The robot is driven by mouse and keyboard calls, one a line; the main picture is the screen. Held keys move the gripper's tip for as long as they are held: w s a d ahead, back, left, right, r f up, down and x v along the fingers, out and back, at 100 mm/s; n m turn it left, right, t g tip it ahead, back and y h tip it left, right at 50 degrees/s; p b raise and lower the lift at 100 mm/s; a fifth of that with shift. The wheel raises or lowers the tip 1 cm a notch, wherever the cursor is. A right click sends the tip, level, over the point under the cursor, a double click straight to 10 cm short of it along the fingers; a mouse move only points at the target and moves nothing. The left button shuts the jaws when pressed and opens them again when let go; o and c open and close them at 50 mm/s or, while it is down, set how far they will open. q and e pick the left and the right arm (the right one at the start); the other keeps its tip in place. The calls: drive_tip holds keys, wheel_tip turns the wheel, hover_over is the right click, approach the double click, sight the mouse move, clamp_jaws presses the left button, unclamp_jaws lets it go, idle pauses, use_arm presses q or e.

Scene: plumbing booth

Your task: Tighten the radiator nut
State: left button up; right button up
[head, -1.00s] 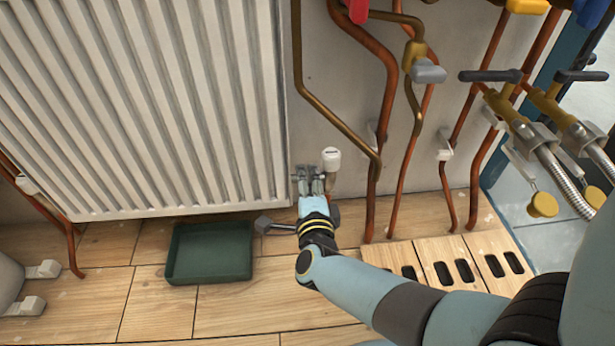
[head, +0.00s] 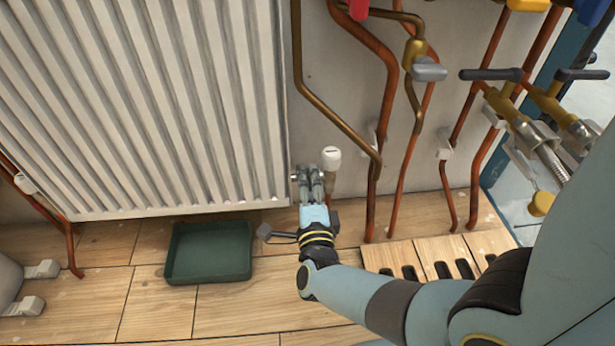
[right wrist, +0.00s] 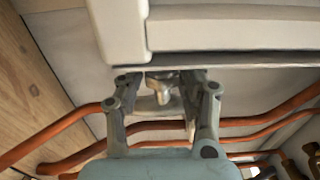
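The radiator (head: 150,110) fills the left of the head view, with pipe fittings at its lower right corner. A white-capped valve (head: 331,160) stands beside that corner. My right gripper (head: 310,174) reaches up to the corner, just left of the valve. In the right wrist view my two fingers (right wrist: 161,84) stand apart on either side of a pale metal fitting (right wrist: 159,97) under the radiator's edge (right wrist: 220,62). I cannot tell whether they touch it, and the nut itself is not clearly distinguishable. My left gripper is not in view.
A dark green tray (head: 209,278) lies on the wooden floor below the radiator. Copper pipes (head: 388,110) run down the wall at right. Valves with dark handles (head: 490,76) and slotted floor boards (head: 437,262) are further right. The floor in front is mostly clear.

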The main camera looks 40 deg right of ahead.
drive_tip(key=shift+o, duration=1.4)
drive_tip(key=shift+r, duration=0.15)
